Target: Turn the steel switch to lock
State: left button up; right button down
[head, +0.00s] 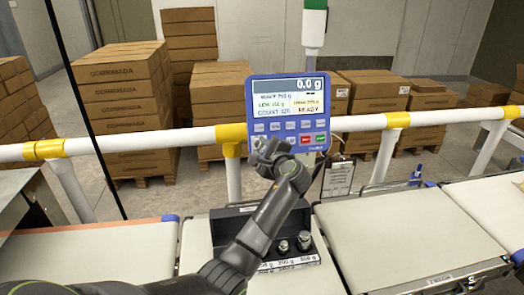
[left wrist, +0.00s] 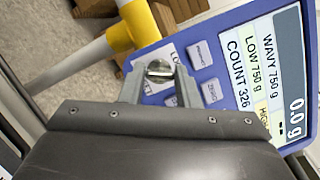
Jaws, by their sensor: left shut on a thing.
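The steel switch (left wrist: 160,70) sits at the corner of the blue control panel (left wrist: 212,52) in the left wrist view, between my left gripper's fingertips. My left gripper (left wrist: 160,80) is shut on it; its slot looks roughly level in that view. In the head view my left gripper (head: 268,155) covers the lower left of the panel (head: 262,92) and hides the switch. The panel's display reads 0.0 g and READY. The lock marking is mostly hidden, so I cannot tell the switch's setting. My right gripper is not in view.
A white rail (head: 190,137) with yellow joints runs behind the belts. A black weight holder with steel weights (head: 304,240) stands below my arm. Conveyor belts (head: 400,230) lie in front, and stacked cartons (head: 120,90) stand behind.

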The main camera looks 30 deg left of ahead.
pick_arm(q)
jog(key=n, duration=0.3)
jog(key=n+g, duration=0.1)
jog(key=n, duration=0.1)
jog(key=shift+n+g+h, duration=0.3)
jog(key=shift+n, duration=0.1)
dwell(0.3)
jog(key=o, duration=1)
jog(key=shift+s+d+r, duration=0.1)
jog(key=shift+s+d, duration=0.1)
jog(key=shift+d, duration=0.2)
jog(key=b+v, duration=0.4)
jog(key=v, duration=1.2)
jog(key=shift+s+d+r, duration=0.1)
jog(key=shift+s+r, duration=0.1)
jog(key=shift+r, duration=0.05)
